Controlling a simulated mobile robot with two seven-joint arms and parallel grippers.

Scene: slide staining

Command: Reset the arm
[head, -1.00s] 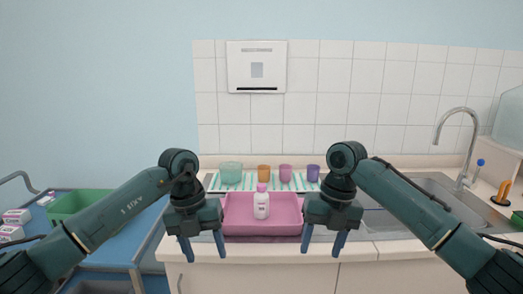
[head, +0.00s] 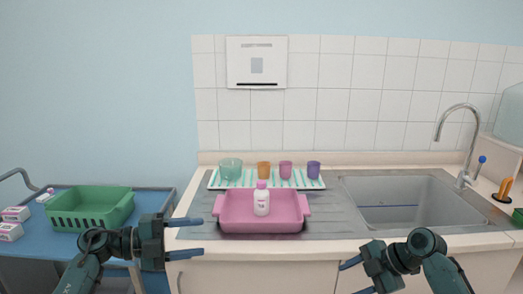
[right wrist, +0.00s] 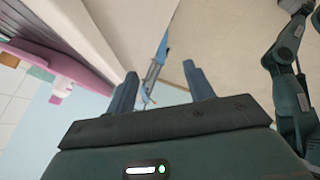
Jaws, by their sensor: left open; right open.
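My left gripper (head: 186,237) is low in front of the counter at the left in the head view, its two fingers apart and pointing right, with nothing between them. My right gripper (head: 350,277) is low in front of the cabinet, open and empty, its fingers pointing left. Its two blue fingers also show apart in the right wrist view (right wrist: 160,90). Both grippers are clear of the things on the counter.
A pink tray (head: 235,222) with a white bottle (head: 261,203) stands on the counter. Behind it, several cups stand on a striped mat (head: 216,184). A sink (head: 400,212) lies right. A green basket (head: 90,212) stands on a blue cart (head: 155,200) at left.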

